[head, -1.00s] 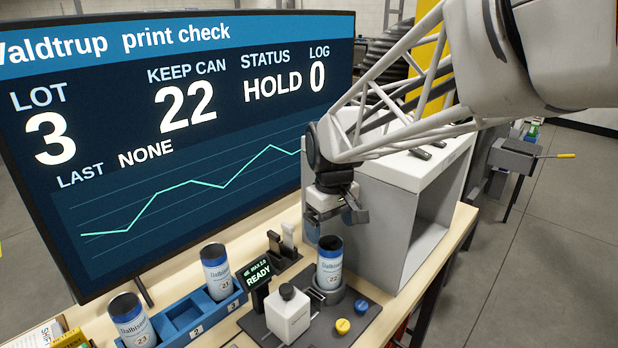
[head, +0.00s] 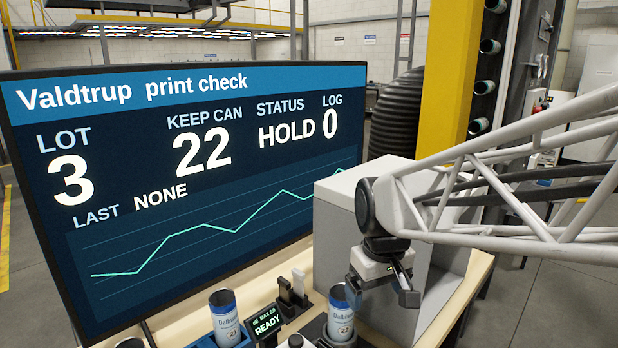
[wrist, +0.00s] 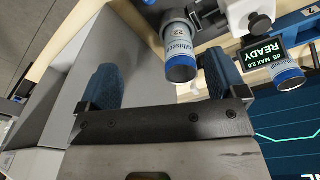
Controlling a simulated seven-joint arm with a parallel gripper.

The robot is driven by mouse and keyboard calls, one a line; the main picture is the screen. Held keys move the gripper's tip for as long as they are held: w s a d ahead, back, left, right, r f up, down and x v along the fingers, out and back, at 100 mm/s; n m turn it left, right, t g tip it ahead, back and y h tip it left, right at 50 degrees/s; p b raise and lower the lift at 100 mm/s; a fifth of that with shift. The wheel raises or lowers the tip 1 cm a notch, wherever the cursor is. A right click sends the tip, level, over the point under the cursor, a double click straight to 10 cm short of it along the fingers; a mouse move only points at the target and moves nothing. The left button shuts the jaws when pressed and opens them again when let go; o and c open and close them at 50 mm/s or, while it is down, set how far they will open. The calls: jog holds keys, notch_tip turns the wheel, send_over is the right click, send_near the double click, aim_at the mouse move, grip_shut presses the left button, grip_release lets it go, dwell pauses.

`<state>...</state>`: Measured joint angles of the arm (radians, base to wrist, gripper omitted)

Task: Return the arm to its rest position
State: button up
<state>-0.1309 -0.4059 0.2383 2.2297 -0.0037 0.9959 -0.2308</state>
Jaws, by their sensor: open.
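My gripper (head: 384,284) is open and empty, just above and to the right of the can marked 22 in the head view. In the wrist view both blue-padded fingers (wrist: 163,82) stand wide apart. The can marked 22 (head: 342,322) is white and blue and stands upright at the small station in front of the grey box. It also shows in the wrist view (wrist: 180,48), seen beyond the fingers and not gripped.
A grey open-sided box (head: 334,230) stands close behind my gripper. A big screen (head: 200,200) reads HOLD and keep can 22. A small display (head: 266,324) reads READY. Another can (head: 225,318) stands in the blue rack at the lower left.

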jog(key=s+d+m+t, duration=0.1)
jog(key=s+d+m, duration=0.3)
jog(key=s, duration=1)
jog(key=shift+s+d+f+t, duration=0.3)
jog(key=shift+s+d+f, duration=0.15)
jog(key=shift+d, duration=0.65)
